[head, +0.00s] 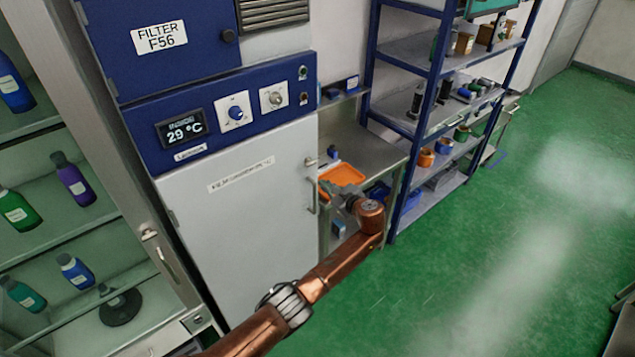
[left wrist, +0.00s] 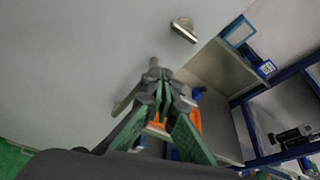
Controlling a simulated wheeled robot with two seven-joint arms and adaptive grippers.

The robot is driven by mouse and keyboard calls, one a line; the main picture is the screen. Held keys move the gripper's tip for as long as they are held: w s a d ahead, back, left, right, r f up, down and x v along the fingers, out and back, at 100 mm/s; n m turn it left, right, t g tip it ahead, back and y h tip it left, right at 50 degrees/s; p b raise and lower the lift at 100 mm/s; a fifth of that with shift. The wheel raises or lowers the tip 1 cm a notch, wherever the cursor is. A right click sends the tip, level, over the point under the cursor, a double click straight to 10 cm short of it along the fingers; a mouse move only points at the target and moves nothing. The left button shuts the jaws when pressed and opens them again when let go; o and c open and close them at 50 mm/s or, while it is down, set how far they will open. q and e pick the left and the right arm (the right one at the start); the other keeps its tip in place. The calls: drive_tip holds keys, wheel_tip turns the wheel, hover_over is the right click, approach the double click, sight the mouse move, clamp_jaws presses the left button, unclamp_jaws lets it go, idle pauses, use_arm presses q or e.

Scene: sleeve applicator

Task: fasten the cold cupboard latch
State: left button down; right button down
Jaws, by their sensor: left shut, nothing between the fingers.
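A white cupboard door (head: 240,225) under a blue panel stands closed or nearly so; its temperature display (head: 181,132) reads 29 °C. A small metal latch (head: 311,162) sits at the door's right edge, above a vertical bar handle (head: 311,196). In the left wrist view the latch (left wrist: 184,30) shows as a silver lever, above and right of the fingertips. My left gripper (head: 335,190) is shut and empty, just right of the handle and below the latch. Its green-padded fingers (left wrist: 157,92) point at the door; contact cannot be told. My right gripper is not in view.
A steel bench (head: 365,142) with an orange tray (head: 342,174) stands right of the cupboard, behind my gripper. Blue-framed shelving (head: 425,100) stands beyond it. An open-fronted shelf unit with bottles (head: 77,183) is on the left. Green floor (head: 480,270) is free at the right.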

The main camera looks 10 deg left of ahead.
use_arm(q)
drive_tip(key=shift+v, duration=1.15)
drive_tip(key=shift+w+d+f, duration=0.1)
drive_tip(key=shift+w+d, duration=0.05)
